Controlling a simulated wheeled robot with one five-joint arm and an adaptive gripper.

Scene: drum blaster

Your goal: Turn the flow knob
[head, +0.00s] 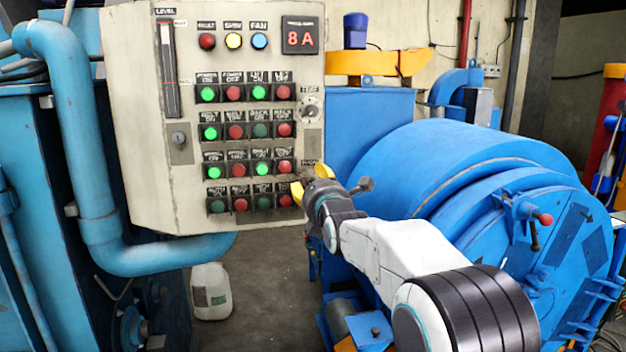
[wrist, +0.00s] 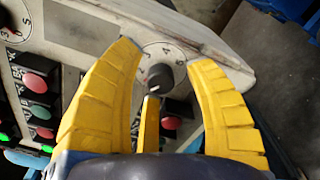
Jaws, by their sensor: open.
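A black knob (wrist: 160,76) sits on a round white dial with numbers, near a corner of the control panel, in the wrist view. I take it to be the flow knob; its label cannot be read. My gripper (wrist: 162,58) has yellow fingers spread open and empty, and the knob shows between them. Whether any finger touches it cannot be told. In the head view my gripper (head: 300,186) is at the panel's lower right, and it hides this knob there.
The beige control panel (head: 140,120) carries several lit green and red buttons close to my gripper's left. A second dial knob (head: 310,109) is higher up. A large blue drum (head: 430,170) stands to the right. A white canister (head: 211,292) stands on the floor below.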

